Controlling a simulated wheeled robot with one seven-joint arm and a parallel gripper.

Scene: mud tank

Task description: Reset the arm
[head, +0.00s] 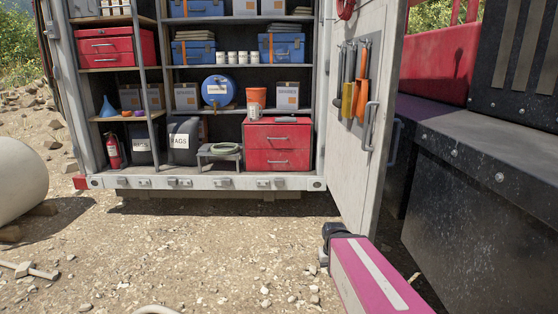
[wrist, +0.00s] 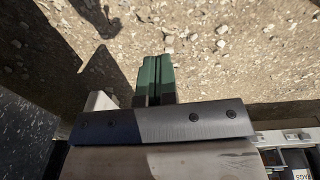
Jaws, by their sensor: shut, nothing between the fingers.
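My gripper (wrist: 157,60) shows in the wrist view as two green fingers side by side. They are shut against each other with nothing between them, over bare stony ground. A grey bar with dark screws (wrist: 165,122) crosses the view below the fingers and hides what lies behind it. I cannot make out the fingers in the head view. A magenta body with a pale stripe (head: 372,278) and a black end rises at the lower right there; it may be part of my arm, but I cannot tell.
An open truck body with loaded shelves (head: 205,183) stands ahead. Its open door (head: 372,60) carries hanging tools. Black boxes (head: 480,190) close off the right. A pale cylinder (head: 18,185) lies at left. The gravel (head: 220,245) in front is mostly clear, with small stones.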

